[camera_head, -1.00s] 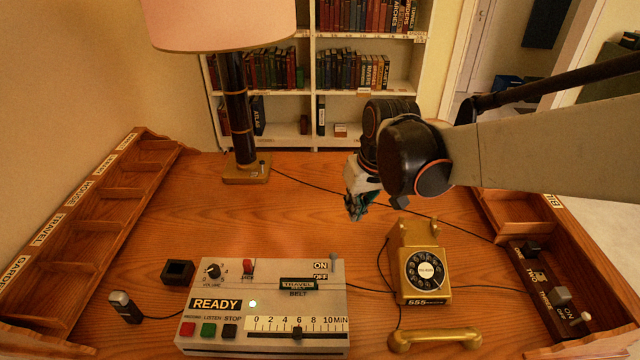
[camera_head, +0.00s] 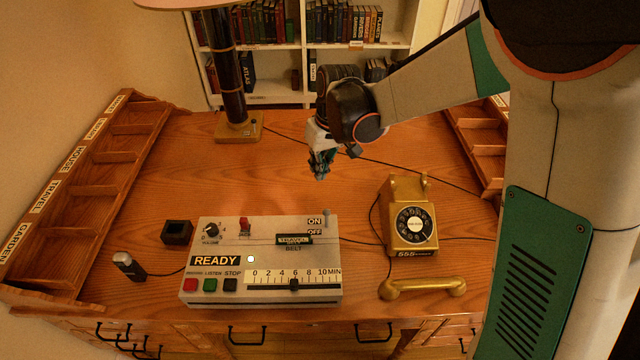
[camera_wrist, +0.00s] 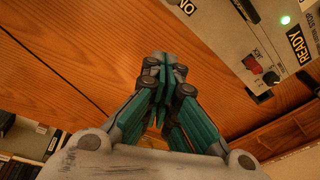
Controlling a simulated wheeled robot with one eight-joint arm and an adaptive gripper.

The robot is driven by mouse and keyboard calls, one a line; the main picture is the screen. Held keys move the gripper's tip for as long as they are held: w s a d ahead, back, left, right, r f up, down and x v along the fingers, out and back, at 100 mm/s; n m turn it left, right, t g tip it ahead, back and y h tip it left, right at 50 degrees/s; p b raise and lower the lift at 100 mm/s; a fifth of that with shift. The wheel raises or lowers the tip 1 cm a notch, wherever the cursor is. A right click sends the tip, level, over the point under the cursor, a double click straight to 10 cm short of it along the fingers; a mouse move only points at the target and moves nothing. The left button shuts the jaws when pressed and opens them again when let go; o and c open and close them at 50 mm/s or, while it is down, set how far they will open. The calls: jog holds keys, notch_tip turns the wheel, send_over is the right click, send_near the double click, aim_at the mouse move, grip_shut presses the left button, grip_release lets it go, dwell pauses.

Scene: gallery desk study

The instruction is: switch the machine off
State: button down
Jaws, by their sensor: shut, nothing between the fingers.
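The grey machine (camera_head: 225,290) sits on the desk, with a READY sign (camera_head: 216,261) and a lit round lamp (camera_head: 250,259). Its small grey lever (camera_head: 327,217) stands at the top right, beside the ON label (camera_head: 315,222), with the OFF label (camera_head: 315,232) below. My gripper (camera_head: 320,176) is shut and empty. It points down behind the machine's back right corner, apart from it. I cannot make out the lever there.
A gold telephone (camera_head: 402,240) with its handset (camera_head: 422,288) lies right of the machine. A dark box (camera_head: 177,232) and a small microphone (camera_head: 128,266) are at its left. A lamp (camera_head: 238,130) stands behind.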

aim_at(327, 218)
notch_tip(327, 218, down, 10)
jog(key=a+b, duration=0.1)
jog(key=b, duration=0.2)
jog(key=shift+s+d+r+b, duration=0.3)
jog(key=shift+s+d+r, duration=0.1)
jog(key=shift+s, duration=0.25)
jog(key=shift+s+d+r+b, duration=0.3)
jog(key=shift+s+r, duration=0.05)
jog(key=shift+s, duration=0.3)
jog(key=shift+s+r+t, duration=0.4)
jog(key=shift+s+t, duration=0.3)
jog(key=shift+t, duration=0.4)
jog(key=shift+s+a+r+t+b, duration=0.1)
jog(key=shift+s+r+t+b, duration=0.1)
jog(key=shift+s+t, duration=0.35)
jog(key=shift+s+r+t+b, duration=0.15)
jog(key=shift+s+t, duration=0.15)
jog(key=shift+t, duration=0.35)
jog(key=shift+s+r, duration=0.2)
jog(key=shift+s, duration=0.75)
jog(key=shift+w+f, duration=0.1)
jog(key=shift+r+p, duration=0.55)
jog(key=shift+r, duration=0.35)
